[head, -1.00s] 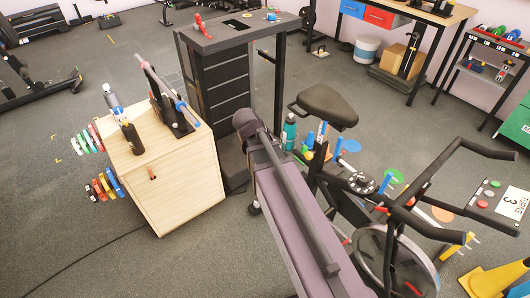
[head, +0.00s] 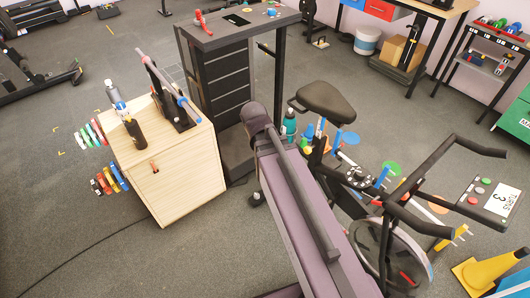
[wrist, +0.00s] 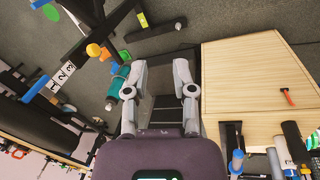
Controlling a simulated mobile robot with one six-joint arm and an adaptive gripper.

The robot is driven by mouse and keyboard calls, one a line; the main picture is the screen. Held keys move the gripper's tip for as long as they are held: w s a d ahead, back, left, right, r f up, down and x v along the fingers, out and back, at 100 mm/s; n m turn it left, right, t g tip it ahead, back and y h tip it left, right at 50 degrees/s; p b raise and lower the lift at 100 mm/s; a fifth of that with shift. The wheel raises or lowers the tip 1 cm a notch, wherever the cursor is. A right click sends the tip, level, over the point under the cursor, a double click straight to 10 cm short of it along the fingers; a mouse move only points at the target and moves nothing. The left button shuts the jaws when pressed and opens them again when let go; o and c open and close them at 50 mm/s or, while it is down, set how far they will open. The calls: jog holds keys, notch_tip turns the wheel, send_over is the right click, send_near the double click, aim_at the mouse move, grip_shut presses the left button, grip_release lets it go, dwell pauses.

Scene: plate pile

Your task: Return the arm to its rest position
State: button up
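My gripper (wrist: 160,66) shows in the wrist view with its two grey fingers spread apart. It is open, with nothing held between the fingers. Beyond the gap is the dark drawer tower (wrist: 160,112). In the head view a purple and dark grey part of my arm runs from the lower middle up toward the tower. The gripper itself cannot be made out there.
A wooden cabinet (head: 178,182) with coloured plates on its left side stands left of my arm. The dark tower (head: 219,95) stands behind. An exercise bike (head: 327,100) and a teal bottle (head: 289,124) are close on the right.

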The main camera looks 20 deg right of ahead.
jog(key=shift+r, duration=0.1)
notch_tip(320, 180, up, 5)
jog(key=s+a+y+p, duration=0.2)
jog(key=s+a+p, duration=0.1)
jog(key=p, duration=0.2)
dwell(3.6)
